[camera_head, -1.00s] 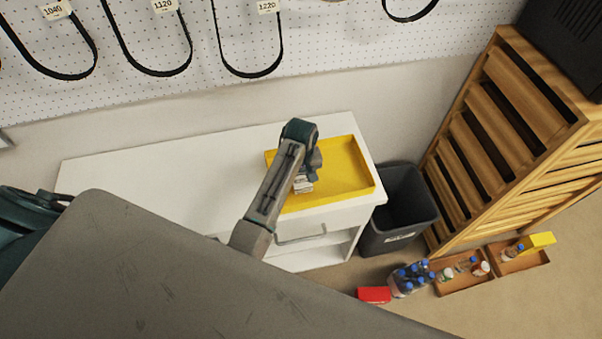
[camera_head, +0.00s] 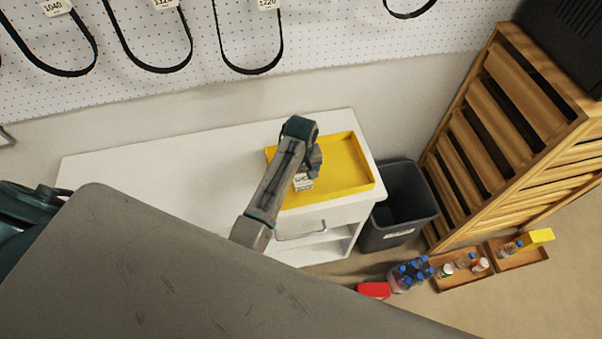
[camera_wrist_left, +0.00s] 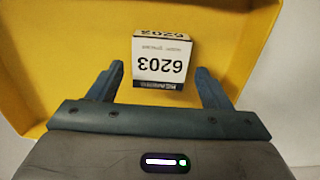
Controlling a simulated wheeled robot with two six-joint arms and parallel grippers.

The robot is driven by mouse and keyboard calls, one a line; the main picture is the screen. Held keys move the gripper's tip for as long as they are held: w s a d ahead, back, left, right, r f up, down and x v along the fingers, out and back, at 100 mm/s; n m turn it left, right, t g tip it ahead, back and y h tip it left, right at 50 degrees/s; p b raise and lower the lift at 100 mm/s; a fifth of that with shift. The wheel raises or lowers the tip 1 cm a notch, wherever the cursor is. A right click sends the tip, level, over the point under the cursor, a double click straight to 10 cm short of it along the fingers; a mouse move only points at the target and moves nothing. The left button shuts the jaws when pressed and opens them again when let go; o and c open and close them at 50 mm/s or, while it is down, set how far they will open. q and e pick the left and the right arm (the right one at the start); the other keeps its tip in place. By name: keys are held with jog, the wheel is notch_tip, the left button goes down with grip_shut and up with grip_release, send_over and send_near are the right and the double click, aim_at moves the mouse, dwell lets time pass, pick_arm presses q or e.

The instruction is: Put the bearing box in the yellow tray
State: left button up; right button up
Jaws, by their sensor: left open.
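The bearing box (camera_wrist_left: 162,62) is a small white carton marked 6203 with a dark band along one edge. In the left wrist view it sits on the floor of the yellow tray (camera_wrist_left: 60,50), just beyond my left gripper (camera_wrist_left: 162,84). The two fingers are spread apart, one on each side of the box's near end, with gaps visible. In the head view the box (camera_head: 303,182) shows partly beneath my left wrist, over the left part of the yellow tray (camera_head: 350,187). My left gripper's fingers are mostly hidden there by the arm. My right gripper is not in view.
The tray stands on the right end of a white cabinet top (camera_head: 160,185), whose left part is clear. A dark bin (camera_head: 400,205) stands right of the cabinet.

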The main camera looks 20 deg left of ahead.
aim_at(301, 175)
pick_arm(q)
notch_tip(301, 175, up, 7)
jog(key=shift+r+b, duration=0.1)
jog(key=shift+b, duration=1.15)
jog(key=shift+r+p, duration=1.4)
jog(key=shift+r, duration=0.8)
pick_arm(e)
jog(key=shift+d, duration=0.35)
pick_arm(q)
jog(key=shift+d+f, duration=0.1)
